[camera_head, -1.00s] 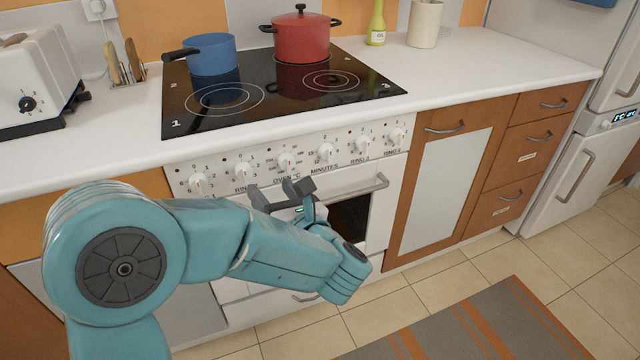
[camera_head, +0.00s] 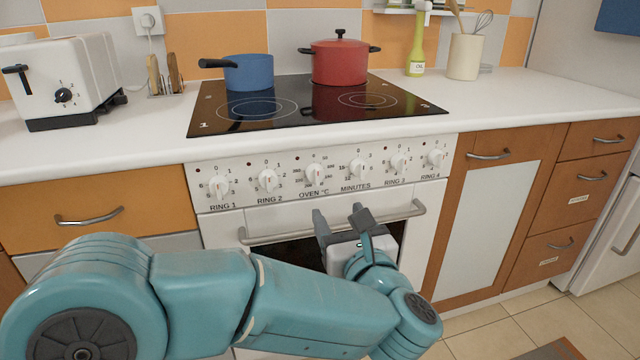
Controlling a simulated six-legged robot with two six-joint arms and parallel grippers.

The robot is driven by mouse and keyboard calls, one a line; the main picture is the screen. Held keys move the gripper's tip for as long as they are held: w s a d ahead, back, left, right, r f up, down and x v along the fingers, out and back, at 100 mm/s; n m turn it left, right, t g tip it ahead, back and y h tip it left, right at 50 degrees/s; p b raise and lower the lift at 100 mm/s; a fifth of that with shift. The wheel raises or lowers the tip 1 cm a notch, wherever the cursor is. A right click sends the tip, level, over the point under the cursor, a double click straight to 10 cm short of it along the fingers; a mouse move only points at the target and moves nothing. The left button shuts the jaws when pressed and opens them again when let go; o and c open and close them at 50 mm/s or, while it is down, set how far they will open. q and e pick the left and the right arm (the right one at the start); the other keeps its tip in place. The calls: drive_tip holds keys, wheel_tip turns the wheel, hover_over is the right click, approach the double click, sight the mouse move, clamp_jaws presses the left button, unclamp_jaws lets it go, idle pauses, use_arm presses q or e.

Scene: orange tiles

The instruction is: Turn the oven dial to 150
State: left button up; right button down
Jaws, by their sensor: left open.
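The oven dial (camera_head: 313,174) is a white round knob above the label "OVEN °C", third from the left in the row on the white control panel. I cannot read its exact setting. My left gripper (camera_head: 341,220) is open and empty, with its dark fingers pointing up toward the panel. It is below and slightly right of the oven dial, in front of the oven door handle (camera_head: 400,214), and apart from the dial. My left arm hides part of the oven door. My right gripper is not in view.
Other knobs flank the dial, with the ring 2 knob (camera_head: 267,180) to its left and the minutes knob (camera_head: 357,168) to its right. Above are the black hob (camera_head: 300,118), a blue saucepan (camera_head: 248,72) and a red pot (camera_head: 339,62). A toaster (camera_head: 70,80) stands left.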

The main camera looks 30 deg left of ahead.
sight(318, 177)
use_arm(q)
drive_tip(key=b+x, duration=0.1)
drive_tip(key=x, duration=1.3)
drive_tip(key=shift+w, duration=0.15)
drive_tip(key=c, duration=1)
